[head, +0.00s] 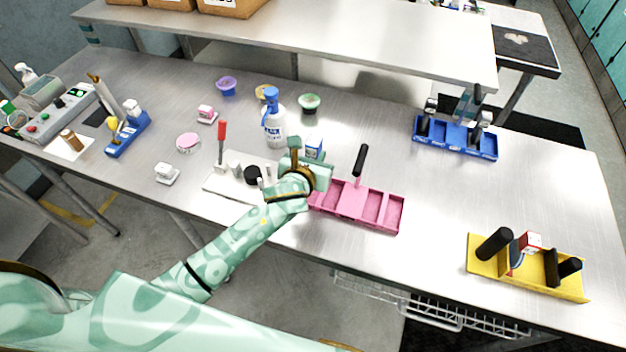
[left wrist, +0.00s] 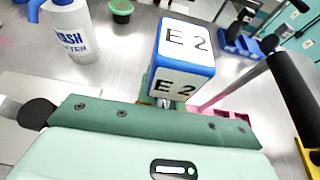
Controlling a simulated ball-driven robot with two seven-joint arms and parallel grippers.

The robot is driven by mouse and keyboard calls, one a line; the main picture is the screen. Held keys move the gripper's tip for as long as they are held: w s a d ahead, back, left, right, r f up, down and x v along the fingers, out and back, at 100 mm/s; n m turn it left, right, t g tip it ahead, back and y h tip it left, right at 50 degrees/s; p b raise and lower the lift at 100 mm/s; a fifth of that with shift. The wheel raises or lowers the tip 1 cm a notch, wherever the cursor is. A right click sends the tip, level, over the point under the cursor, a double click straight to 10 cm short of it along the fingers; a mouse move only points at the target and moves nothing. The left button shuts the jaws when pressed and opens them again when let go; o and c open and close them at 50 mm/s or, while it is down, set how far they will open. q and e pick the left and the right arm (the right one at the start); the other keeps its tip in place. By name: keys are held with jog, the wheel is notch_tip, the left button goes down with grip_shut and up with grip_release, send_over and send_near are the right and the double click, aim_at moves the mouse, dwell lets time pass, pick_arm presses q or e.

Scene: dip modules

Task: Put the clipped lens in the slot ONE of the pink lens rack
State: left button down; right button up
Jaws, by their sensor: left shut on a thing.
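My left gripper (head: 303,158) is above the left end of the pink lens rack (head: 385,230) and is shut on a white and blue block marked "E 2" (head: 314,147), which appears to be the clip of the lens. In the left wrist view, the block (left wrist: 183,62) stands up from between the jaws; the lens itself is hidden. A black handle (head: 360,163) stands upright from the pink rack; it also shows at the right in the left wrist view (left wrist: 296,95). Empty compartments show at the rack's right. My arm covers its left end, and no slot number is readable.
A white tray with tools (head: 215,187) lies to the left and a spray bottle (head: 275,128) stands behind. A blue rack (head: 455,152) is at the back right, a yellow rack (head: 480,262) at the front right. Between pink and yellow racks the table is clear.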

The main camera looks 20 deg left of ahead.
pick_arm(q)
notch_tip(320, 180, down, 4)
jog(key=shift+r+b, duration=0.15)
jog(key=shift+b, duration=0.4)
notch_tip(320, 180, down, 4)
jog(key=shift+f+b, duration=0.1)
jog(key=shift+b, duration=0.85)
jog(key=shift+r, duration=0.2)
jog(key=shift+f, duration=0.2)
jog(key=c, duration=1.5)
grip_release()
jog(key=shift+r, duration=0.25)
jog(key=p+v, duration=0.3)
jog(key=v, duration=0.9)
jog(key=shift+a, duration=0.1)
